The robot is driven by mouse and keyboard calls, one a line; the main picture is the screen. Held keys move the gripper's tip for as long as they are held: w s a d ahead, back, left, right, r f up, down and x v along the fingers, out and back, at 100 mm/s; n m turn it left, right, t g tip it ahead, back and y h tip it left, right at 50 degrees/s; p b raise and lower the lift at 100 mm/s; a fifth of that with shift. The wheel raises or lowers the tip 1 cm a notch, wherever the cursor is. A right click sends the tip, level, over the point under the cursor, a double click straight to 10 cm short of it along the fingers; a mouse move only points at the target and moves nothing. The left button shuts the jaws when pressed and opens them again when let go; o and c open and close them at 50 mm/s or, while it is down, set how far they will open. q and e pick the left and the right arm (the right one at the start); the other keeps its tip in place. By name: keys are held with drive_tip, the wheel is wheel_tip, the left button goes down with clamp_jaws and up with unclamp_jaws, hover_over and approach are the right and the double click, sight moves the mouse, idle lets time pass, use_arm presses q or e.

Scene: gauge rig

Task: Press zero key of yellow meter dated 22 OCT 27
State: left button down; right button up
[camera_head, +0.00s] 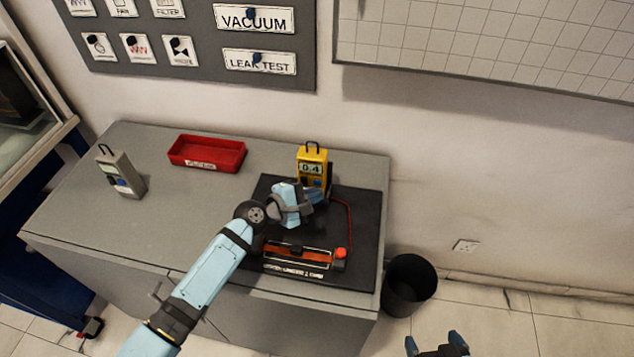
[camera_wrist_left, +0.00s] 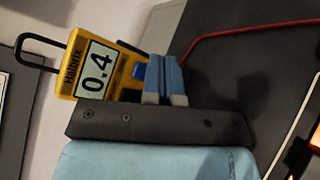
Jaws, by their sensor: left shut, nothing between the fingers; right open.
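The yellow meter (camera_head: 312,165) stands upright on the black mat at the back right of the bench. The fingers hide part of the meter's front, and no date label is readable. My right gripper (camera_head: 434,343) is open and empty at the bottom edge, away from the bench.
A grey meter (camera_head: 121,172) stands at the bench's left. A red tray (camera_head: 207,153) lies at the back. On the black mat (camera_head: 362,262) is an orange-lit fixture (camera_head: 298,254), with a red lead (camera_head: 350,222) running near the meter. A black bin (camera_head: 408,285) stands right of the bench.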

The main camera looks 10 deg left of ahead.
use_arm(q)
drive_tip(key=shift+w, duration=0.15)
idle(0.3)
drive_tip(key=shift+w, duration=0.3)
drive_tip(key=shift+w, duration=0.55)
idle(0.7)
drive_tip(key=shift+s, duration=0.15)
drive_tip(key=shift+s+p, duration=0.3)
drive_tip(key=shift+s, duration=0.6)
drive_tip(key=shift+s+p, duration=0.7)
drive_tip(key=shift+s, duration=1.8)
